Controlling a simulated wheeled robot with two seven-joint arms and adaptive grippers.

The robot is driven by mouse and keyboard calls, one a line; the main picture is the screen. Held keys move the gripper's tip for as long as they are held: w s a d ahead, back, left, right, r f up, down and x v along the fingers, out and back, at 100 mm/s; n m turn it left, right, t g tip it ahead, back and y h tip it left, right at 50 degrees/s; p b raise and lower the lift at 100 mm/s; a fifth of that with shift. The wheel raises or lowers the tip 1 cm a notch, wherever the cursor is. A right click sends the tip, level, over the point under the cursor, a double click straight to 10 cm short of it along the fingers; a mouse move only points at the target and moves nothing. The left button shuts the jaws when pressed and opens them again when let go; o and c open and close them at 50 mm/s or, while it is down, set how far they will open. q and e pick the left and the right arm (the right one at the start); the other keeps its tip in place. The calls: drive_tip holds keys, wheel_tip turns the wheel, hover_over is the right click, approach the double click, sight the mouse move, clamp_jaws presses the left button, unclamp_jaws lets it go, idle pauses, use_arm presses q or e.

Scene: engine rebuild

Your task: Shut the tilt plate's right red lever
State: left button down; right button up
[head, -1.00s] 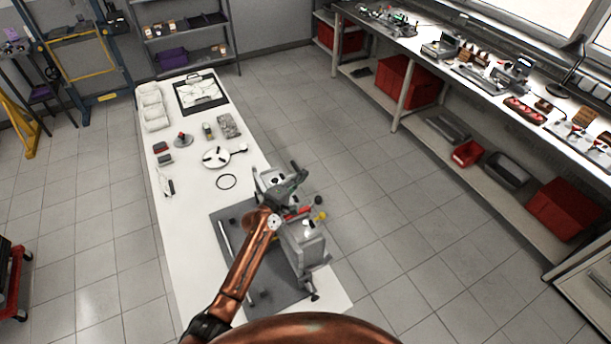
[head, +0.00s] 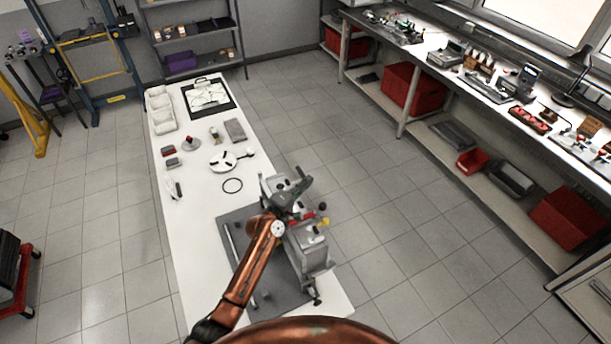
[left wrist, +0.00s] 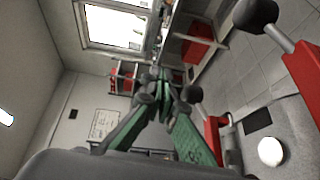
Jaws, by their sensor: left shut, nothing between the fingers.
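The grey tilt plate fixture (head: 308,250) stands on a dark mat at the right edge of the white table. A red lever (head: 308,215) shows at its middle, partly behind my left gripper. In the left wrist view a red lever (left wrist: 303,75) with a black knob is close at the right edge, and a second red part (left wrist: 214,135) is beside the fingers. My left gripper (head: 300,187), with green fingers, is over the fixture; it also shows in the left wrist view (left wrist: 160,80). It is shut and empty. Whether it touches a lever I cannot tell. My right gripper is out of view.
The dark mat (head: 232,216) covers the near part of the white table (head: 200,212). A black ring (head: 232,186) and a white round part (head: 222,162) lie farther back. Open floor is right of the table, before a long workbench (head: 420,50).

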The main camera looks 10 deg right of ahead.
use_arm(q)
drive_tip(key=s+a+r, duration=0.1)
drive_tip(key=s+r, duration=0.5)
drive_tip(key=r, duration=0.3)
drive_tip(key=shift+a+p, duration=0.3)
drive_tip(key=shift+a, duration=0.05)
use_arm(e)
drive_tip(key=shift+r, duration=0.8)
use_arm(q)
drive_tip(key=shift+r, duration=0.1)
